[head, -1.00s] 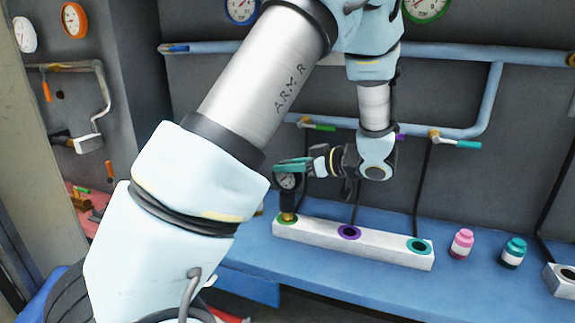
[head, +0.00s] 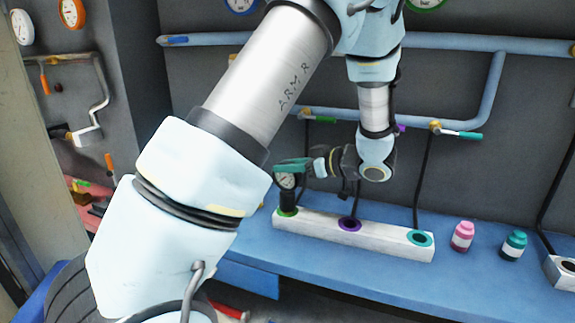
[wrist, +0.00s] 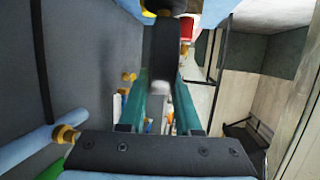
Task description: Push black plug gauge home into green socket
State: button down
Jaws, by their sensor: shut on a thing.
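The black plug gauge (head: 287,200) has a round dial on top and stands upright in the green socket (head: 283,213) at the left end of the white block. No brass shows between its black body and the socket's green ring. My gripper (head: 290,167) reaches in from the right, its teal fingers shut on the gauge at the dial. In the wrist view the dark gauge (wrist: 165,45) shows between and beyond the two teal fingers. The inside of the socket is hidden.
The white block (head: 385,240) also has an empty purple socket (head: 349,225) and an empty teal socket (head: 420,238). Blue pipes with valve handles (head: 457,133) run behind my gripper.

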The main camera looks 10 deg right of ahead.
jog(key=shift+f, duration=0.1)
jog(key=c, duration=0.5)
grip_release()
jog(key=shift+f, duration=0.1)
jog(key=shift+d, duration=0.1)
jog(key=b+v, duration=0.3)
jog(key=v, duration=0.7)
jog(key=shift+s+d, duration=0.25)
